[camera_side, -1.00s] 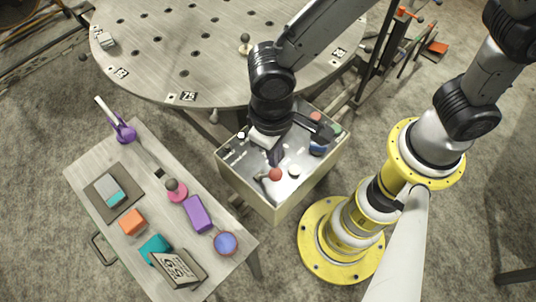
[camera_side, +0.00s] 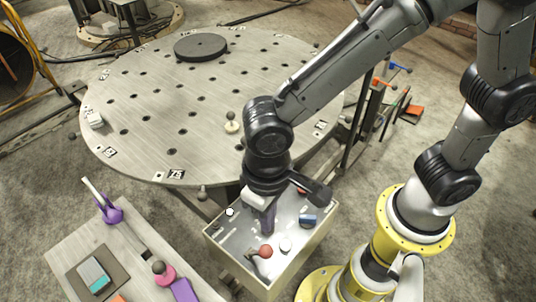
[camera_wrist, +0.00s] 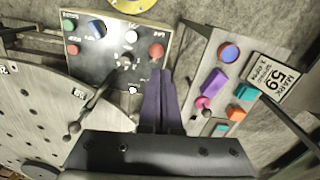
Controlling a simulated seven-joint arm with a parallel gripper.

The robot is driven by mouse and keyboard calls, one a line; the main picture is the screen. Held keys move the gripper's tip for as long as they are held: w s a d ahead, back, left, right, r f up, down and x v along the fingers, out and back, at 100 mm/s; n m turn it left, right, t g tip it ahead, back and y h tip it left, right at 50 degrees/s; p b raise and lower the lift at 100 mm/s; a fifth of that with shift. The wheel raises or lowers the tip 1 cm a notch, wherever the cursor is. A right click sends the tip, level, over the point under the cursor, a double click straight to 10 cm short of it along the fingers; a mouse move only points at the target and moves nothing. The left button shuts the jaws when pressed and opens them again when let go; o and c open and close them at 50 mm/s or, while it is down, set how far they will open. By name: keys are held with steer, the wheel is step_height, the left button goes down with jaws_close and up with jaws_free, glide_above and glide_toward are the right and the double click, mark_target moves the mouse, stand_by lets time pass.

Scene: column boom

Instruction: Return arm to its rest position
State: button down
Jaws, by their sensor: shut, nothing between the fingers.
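My gripper (camera_side: 267,226) is over the control box (camera_side: 228,256) in the side view, fingers pointing down and shut with nothing between them. In the wrist view its two dark purple fingers (camera_wrist: 160,78) lie side by side, with their tips near the lower right edge of the panel. A red ball knob (camera_side: 266,252) stands just in front of the fingertips in the side view. A white knob (camera_side: 285,245) and a blue switch (camera_side: 308,221) are to its right. Whether the fingertips touch the panel cannot be told.
A large round table (camera_side: 130,95) with holes stands behind the box. A side bench (camera_side: 70,250) at lower left carries a purple holder (camera_side: 109,210), a pink-based knob (camera_side: 162,272) and coloured blocks. A yellow-ringed column (camera_side: 385,238) stands at right.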

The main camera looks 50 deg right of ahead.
steer(key=w+d+r+m+t+y, duration=0.1)
steer(key=w+d+r+m+t, duration=0.3)
steer(key=d+r, duration=0.9)
steer(key=s+d+n+t, duration=0.1)
steer(key=s+d+n, duration=0.1)
steer(key=s+d, duration=0.7)
steer(key=shift+d+n+t+h, duration=0.3)
steer(key=shift+d+h, duration=0.1)
steer(key=shift+d, duration=1)
